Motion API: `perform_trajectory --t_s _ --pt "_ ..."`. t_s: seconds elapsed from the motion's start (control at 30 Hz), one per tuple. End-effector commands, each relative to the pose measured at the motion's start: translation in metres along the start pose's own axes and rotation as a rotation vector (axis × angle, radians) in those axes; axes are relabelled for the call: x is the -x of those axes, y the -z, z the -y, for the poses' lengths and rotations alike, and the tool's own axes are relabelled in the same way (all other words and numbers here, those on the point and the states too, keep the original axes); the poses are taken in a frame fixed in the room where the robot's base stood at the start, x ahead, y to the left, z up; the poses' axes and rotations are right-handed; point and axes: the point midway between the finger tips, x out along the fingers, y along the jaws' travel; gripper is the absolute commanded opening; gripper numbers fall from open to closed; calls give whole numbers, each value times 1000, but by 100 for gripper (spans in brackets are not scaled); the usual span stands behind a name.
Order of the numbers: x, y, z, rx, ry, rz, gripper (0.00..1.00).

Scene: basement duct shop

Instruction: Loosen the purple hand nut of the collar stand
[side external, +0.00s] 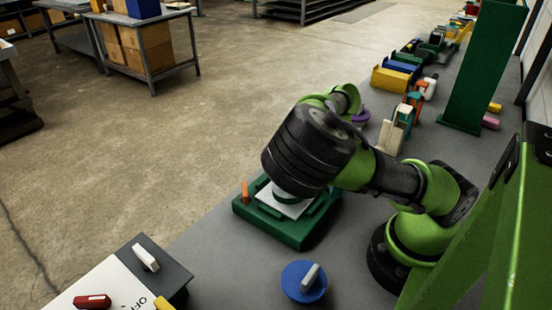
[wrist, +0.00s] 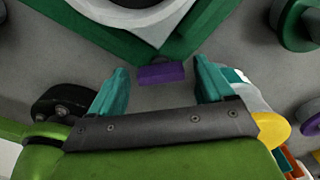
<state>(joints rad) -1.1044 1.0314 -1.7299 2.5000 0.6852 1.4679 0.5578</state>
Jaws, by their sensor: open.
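The collar stand (side external: 313,230) is a green square base on the grey bench, with a white plate and a dark green ring on it; my arm covers part of it in the side view. A corner of the green stand (wrist: 62,12) also fills the top of the wrist view. The purple hand nut (wrist: 160,75) shows there as a small purple block close to that corner. My gripper (wrist: 160,68) has its two teal fingers spread, one on each side of the purple block, with gaps on both sides. Contact is not visible. The fingers are hidden in the side view.
A blue round piece with a grey handle (side external: 304,281) stands in front of the stand. An orange upright tab (side external: 244,190) is at the stand's left corner. A purple round piece (side external: 361,116) and several coloured items lie behind my arm. A tall green panel (side external: 483,65) stands at right.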

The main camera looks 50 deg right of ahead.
Motion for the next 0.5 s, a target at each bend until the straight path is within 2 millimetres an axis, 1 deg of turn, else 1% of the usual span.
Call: perform_trajectory --t_s 0.13,0.4,0.5 --pt "9 2 1 -2 1 -7 81" --pt "24 -1 0 -1 9 -1 81" --pt "42 -3 1 5 7 8 81"
